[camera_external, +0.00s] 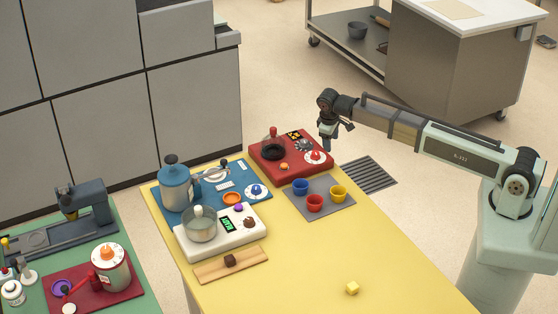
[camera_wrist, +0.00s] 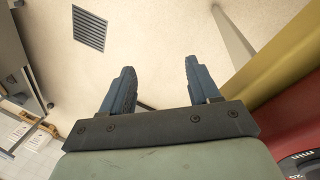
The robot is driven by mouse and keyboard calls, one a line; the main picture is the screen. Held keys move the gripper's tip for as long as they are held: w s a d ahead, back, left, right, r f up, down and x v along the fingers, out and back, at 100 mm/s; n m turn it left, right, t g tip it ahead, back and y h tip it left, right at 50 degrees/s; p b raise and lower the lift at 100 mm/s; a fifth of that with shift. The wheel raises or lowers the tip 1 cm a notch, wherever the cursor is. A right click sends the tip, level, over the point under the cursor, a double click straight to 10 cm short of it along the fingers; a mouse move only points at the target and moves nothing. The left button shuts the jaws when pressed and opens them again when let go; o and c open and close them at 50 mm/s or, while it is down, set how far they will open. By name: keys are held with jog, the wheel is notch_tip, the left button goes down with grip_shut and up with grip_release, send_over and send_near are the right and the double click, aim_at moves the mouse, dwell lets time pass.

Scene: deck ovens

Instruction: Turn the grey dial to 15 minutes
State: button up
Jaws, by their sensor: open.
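A grey dial (camera_external: 304,145) sits near the back right of the red unit (camera_external: 262,160) on the yellow table. Its scale is too small to read in the external view. In the wrist view, part of a dark face marked "min" and "20" (camera_wrist: 303,160) shows at the lower right corner; the rest is cut off. My gripper (camera_external: 327,146) hangs just right of the red unit in the external view, with its fingers pointing down. In the wrist view my gripper (camera_wrist: 158,78) is open and empty, with floor between its fingers.
The red unit also carries a red-knobbed white dial (camera_external: 316,156) and a black ring (camera_external: 273,151). A grey mat (camera_external: 322,187) with blue, red and yellow cups lies in front. A blue board and a white unit (camera_external: 250,235) stand left. The table's front right is mostly clear.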

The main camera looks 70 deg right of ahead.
jog(key=w+a+r+n, duration=0.25)
jog(key=w+r, duration=0.25)
jog(key=r, duration=0.7)
jog(key=n+y, duration=0.3)
jog(key=n, duration=0.1)
send_near(304, 141)
jog(key=shift+t, duration=0.3)
jog(key=f, duration=0.8)
jog(key=shift+s+f, duration=0.25)
jog(key=shift+f, duration=0.05)
jog(key=shift+c, duration=0.4)
jog(key=c, duration=0.9)
jog(key=shift+c, duration=0.2)
